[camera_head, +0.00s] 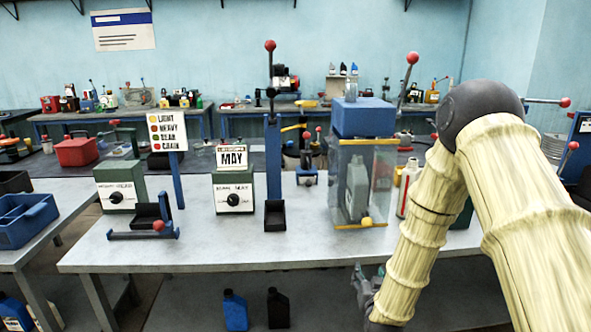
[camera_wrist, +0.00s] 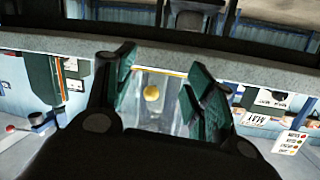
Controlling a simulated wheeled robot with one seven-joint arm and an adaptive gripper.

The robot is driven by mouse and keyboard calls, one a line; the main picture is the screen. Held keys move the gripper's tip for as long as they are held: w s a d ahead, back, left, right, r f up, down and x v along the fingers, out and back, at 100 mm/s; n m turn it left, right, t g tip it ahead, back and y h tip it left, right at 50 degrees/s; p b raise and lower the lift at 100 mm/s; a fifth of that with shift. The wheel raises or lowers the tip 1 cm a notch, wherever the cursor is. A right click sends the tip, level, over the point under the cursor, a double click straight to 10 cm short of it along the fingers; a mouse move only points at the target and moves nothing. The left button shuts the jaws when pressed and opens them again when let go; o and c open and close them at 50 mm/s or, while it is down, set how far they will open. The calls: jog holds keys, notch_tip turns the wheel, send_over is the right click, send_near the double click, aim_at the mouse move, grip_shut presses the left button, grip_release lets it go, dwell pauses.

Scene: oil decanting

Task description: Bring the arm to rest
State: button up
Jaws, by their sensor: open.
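My gripper (camera_head: 366,282) hangs low in front of the bench's front edge, partly hidden behind my forearm in the head view. In the wrist view my gripper (camera_wrist: 160,72) has its two dark green finger pads spread apart, with nothing held between them. Between the pads, farther off, shows a clear case (camera_wrist: 172,82) with a round yellow knob (camera_wrist: 151,93). In the head view this clear case (camera_head: 335,190) stands on the bench under a blue block (camera_head: 364,117), with a grey jug (camera_head: 356,187) inside.
The grey bench (camera_head: 180,253) carries a MAY sign (camera_head: 232,157), a dial box (camera_head: 117,186), a lever stand (camera_head: 272,165) and a lamp legend sign (camera_head: 167,131). A blue bin (camera_head: 25,218) stands on the left table. Blue (camera_head: 235,310) and black (camera_head: 278,308) bottles stand below the bench.

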jog(key=s+a+f+n+g+y, duration=0.2)
jog(key=s+f+g, duration=0.6)
jog(key=s+f, duration=1.3)
jog(key=s+f+g, duration=0.3)
jog(key=s+f, duration=0.1)
jog(key=s, duration=0.9)
jog(key=s+f+g, duration=0.4)
jog(key=s, duration=0.9)
jog(key=shift+s+d+n+g, duration=0.15)
jog(key=shift+s+n+g, duration=0.15)
jog(key=shift+s+n, duration=0.1)
